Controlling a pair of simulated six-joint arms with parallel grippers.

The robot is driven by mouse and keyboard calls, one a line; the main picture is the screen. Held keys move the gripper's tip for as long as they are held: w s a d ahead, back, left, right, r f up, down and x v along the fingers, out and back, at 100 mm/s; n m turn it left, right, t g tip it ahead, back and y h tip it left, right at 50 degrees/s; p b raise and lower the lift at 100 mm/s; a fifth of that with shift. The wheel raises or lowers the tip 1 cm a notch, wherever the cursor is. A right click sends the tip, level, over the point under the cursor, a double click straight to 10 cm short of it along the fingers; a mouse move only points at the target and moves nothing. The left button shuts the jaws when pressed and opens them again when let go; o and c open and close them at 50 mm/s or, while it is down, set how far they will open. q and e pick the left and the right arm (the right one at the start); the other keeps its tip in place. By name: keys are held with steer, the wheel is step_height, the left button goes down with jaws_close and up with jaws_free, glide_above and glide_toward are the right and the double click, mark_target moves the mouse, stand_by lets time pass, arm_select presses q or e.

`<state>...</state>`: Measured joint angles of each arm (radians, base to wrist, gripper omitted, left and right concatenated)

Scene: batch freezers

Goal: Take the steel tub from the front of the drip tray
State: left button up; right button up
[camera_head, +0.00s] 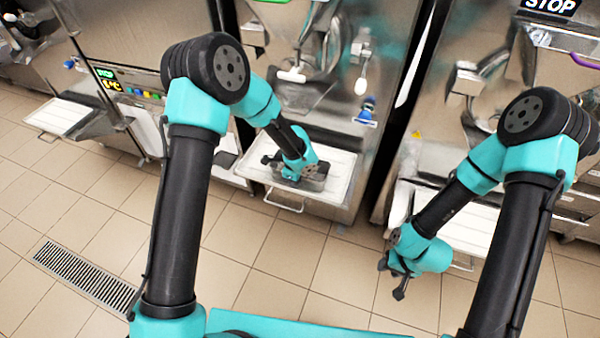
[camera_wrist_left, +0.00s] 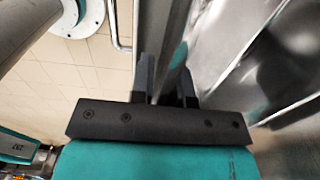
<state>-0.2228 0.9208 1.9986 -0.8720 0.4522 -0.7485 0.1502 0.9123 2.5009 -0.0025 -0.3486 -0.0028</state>
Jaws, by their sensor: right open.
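The white drip tray (camera_head: 338,182) juts from the front of the middle freezer. My left gripper (camera_head: 293,172) is low over it, and small dark and steel shapes around its fingers are too small to tell apart. In the left wrist view my left gripper's two fingers (camera_wrist_left: 166,85) stand either side of a thin steel wall (camera_wrist_left: 176,40), possibly the tub's side. I cannot tell whether they touch it. The tub's full outline is hidden in both views. My right gripper (camera_head: 391,280) is open and empty above the floor, in front of the right freezer.
A bar handle (camera_head: 284,204) runs along the drip tray's front. Another white tray (camera_head: 60,116) juts from the left machine, and one (camera_head: 470,232) lies behind my right arm. A floor drain (camera_head: 85,278) is at lower left. The tiled floor between is clear.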

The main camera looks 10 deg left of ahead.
arm_select(q)
steer(key=shift+c, duration=0.2)
jaws_close()
steer(key=shift+r, duration=0.1)
steer(key=shift+r, duration=0.45)
step_height(320, 180, up, 3)
steer(key=shift+w+f, duration=0.1)
steer(key=s+d+r, duration=0.1)
steer(key=s+d, duration=0.1)
steer(key=s, duration=1.4)
steer(key=shift+d, duration=0.4)
steer(key=shift+r, duration=0.1)
